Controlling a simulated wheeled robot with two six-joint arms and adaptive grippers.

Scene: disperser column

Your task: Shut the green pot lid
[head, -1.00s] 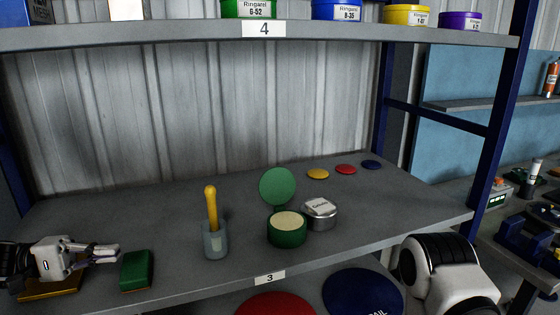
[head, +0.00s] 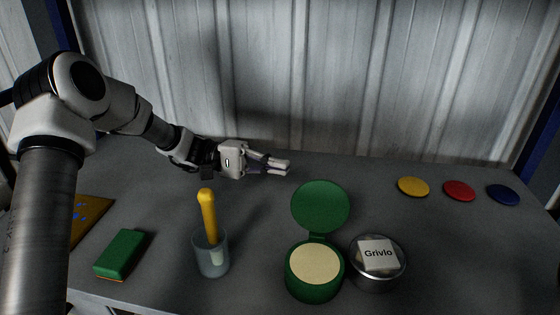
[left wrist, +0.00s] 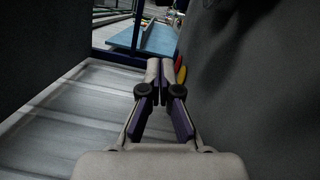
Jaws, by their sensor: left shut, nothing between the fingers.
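The green pot (head: 314,285) stands on the grey shelf with a cream-coloured filling showing at its open top. Its round green lid (head: 320,207) is hinged at the back and stands up, tilted backward. My left gripper (head: 288,165) is shut and empty, behind and to the left of the lid, above the back part of the shelf and apart from the lid. The left wrist view shows its closed fingers (left wrist: 160,66); neither the pot nor the lid can be made out there. My right gripper is not in view.
A metal tin (head: 378,277) with a white block labelled "Grivlo" stands close to the pot's right. A cup (head: 211,257) with a yellow-handled tool and a green block (head: 120,254) are at left. Yellow (head: 413,187), red (head: 459,191) and blue discs (head: 503,194) lie at the back right.

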